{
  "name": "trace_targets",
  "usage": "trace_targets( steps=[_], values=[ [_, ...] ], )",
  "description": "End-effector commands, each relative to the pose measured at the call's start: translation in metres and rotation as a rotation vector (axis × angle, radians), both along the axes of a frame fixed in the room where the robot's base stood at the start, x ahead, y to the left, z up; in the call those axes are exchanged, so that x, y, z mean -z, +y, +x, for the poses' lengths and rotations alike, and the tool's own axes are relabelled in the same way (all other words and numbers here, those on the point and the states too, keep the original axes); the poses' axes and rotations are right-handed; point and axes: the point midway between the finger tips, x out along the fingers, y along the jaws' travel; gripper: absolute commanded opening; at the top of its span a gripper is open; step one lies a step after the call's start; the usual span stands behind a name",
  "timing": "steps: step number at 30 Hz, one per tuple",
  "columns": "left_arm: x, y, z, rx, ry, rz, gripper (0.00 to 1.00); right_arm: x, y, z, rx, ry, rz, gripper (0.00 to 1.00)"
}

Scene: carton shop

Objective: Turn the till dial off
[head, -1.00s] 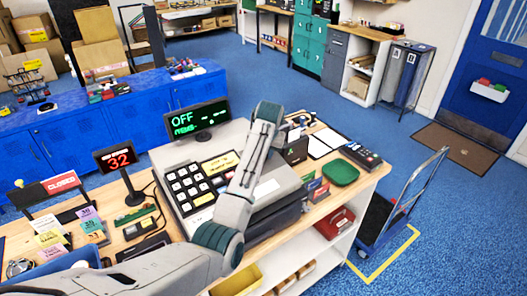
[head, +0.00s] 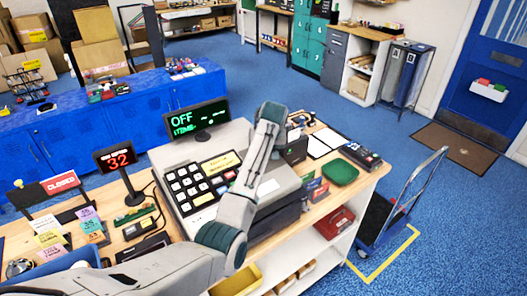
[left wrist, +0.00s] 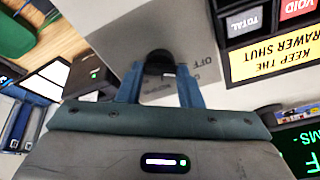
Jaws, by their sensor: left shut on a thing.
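The till (head: 205,150) is a grey register on the wooden counter, with a dark keypad and a yellow label. Its display (head: 198,117) reads OFF in green. In the left wrist view the dark round till dial (left wrist: 160,63) sits on the pale panel, with OFF lettering to its right. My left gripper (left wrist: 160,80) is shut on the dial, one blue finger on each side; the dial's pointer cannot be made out. In the head view my left forearm crosses over the till and hides the dial and fingers. My right gripper is not in view.
A second display (head: 118,158) showing 32 stands left of the till. A green tray (head: 340,172) and a card terminal (head: 361,155) lie to the right. In the wrist view, keys and a drawer label (left wrist: 275,58) are close beside the gripper.

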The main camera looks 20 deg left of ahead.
Motion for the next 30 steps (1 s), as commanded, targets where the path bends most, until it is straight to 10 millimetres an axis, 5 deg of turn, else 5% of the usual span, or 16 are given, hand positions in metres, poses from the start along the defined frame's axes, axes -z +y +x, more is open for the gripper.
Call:
trace_targets(
  steps=[2,3,6,17,30],
  values=[
    [-0.002,0.000,0.001,0.000,-0.004,0.000,0.10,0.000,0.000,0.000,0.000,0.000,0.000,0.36],
    [-0.002,0.000,0.001,0.001,-0.004,0.001,0.37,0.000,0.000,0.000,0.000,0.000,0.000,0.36],
    [-0.002,0.000,0.001,0.001,-0.004,0.001,0.55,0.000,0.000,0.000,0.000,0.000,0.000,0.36],
    [-0.005,-0.001,-0.001,0.001,-0.004,0.001,0.55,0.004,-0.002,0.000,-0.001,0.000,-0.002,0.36],
    [-0.076,-0.020,-0.024,0.001,-0.007,-0.001,0.55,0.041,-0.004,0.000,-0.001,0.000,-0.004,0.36]
  ],
)
